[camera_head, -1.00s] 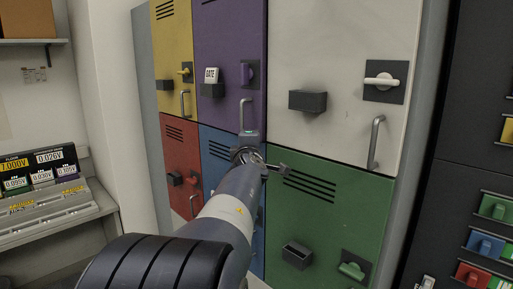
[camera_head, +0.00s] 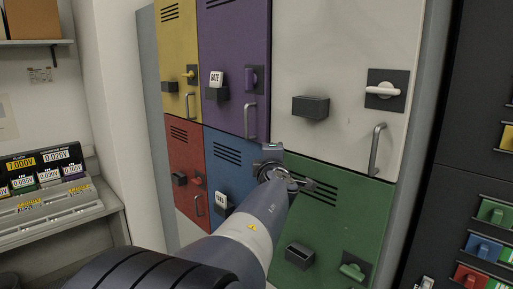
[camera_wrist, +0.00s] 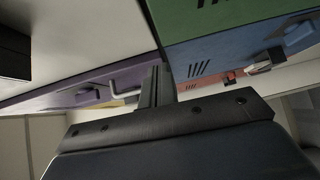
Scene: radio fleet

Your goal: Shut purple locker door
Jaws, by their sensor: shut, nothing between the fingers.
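The purple locker door (camera_head: 225,110) is in the upper row, between the yellow and white doors. It looks flush or nearly flush with its neighbours; I cannot tell if a small gap is left. It has a silver bar handle (camera_head: 249,117), a purple latch knob (camera_head: 253,78) on a dark plate and a white-tagged dark box (camera_head: 217,80). The purple door also shows at left in the wrist view (camera_wrist: 62,98). My gripper (camera_head: 297,184) is shut and empty, below and right of the purple handle, in front of the blue and green doors. In the wrist view, its dark fingers (camera_wrist: 157,87) stand upright.
The yellow (camera_head: 177,45), white (camera_head: 340,60), red (camera_head: 183,140), blue (camera_head: 225,170) and green (camera_head: 325,215) doors surround it, with protruding handles and boxes. A bench with meters (camera_head: 45,190) stands at left. A dark rack (camera_head: 480,120) stands at right.

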